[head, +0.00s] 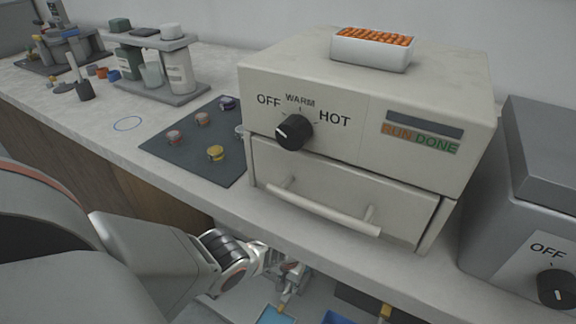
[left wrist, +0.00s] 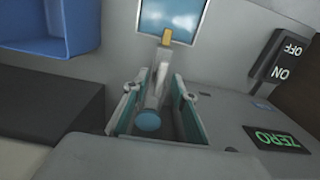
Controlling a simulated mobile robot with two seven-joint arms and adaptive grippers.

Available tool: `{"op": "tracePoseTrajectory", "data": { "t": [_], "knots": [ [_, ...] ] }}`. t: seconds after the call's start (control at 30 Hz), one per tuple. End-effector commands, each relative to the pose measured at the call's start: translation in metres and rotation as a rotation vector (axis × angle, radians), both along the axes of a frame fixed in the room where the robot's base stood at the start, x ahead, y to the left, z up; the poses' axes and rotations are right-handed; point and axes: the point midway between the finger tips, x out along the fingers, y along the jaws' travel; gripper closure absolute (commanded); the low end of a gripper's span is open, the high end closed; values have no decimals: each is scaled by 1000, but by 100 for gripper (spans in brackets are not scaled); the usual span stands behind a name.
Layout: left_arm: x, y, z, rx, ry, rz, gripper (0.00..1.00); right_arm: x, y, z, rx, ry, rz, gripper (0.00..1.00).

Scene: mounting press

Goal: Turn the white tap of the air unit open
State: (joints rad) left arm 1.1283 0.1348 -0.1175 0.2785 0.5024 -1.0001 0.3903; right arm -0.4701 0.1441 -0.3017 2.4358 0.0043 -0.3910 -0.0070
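My left gripper (head: 288,284) reaches down past the bench's front edge, low in the middle of the head view. In the left wrist view its two teal-padded fingers (left wrist: 152,104) stand apart. A pale rod with a round blue end (left wrist: 148,121) lies between them, with a brass-coloured tip at its far end. Dark gaps show beside the rod; I cannot tell whether either finger touches it. I cannot make out a white tap or an air unit for certain in either view. My right gripper is not in view.
A beige oven (head: 350,125) with a black knob and drawer handle stands above the gripper. A grey unit (head: 527,190) stands at right.

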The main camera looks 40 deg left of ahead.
Motion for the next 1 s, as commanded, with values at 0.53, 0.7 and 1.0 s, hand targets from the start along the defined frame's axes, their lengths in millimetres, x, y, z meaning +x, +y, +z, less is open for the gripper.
{"op": "tracePoseTrajectory", "data": {
  "t": [0.53,0.7,1.0],
  "knots": [
    [-2,-1,26,0,-1,-3,74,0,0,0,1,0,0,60],
    [-1,-1,44,-1,-1,-3,74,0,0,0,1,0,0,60],
    [-2,-1,68,-1,2,-2,74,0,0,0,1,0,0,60]
  ]
}}
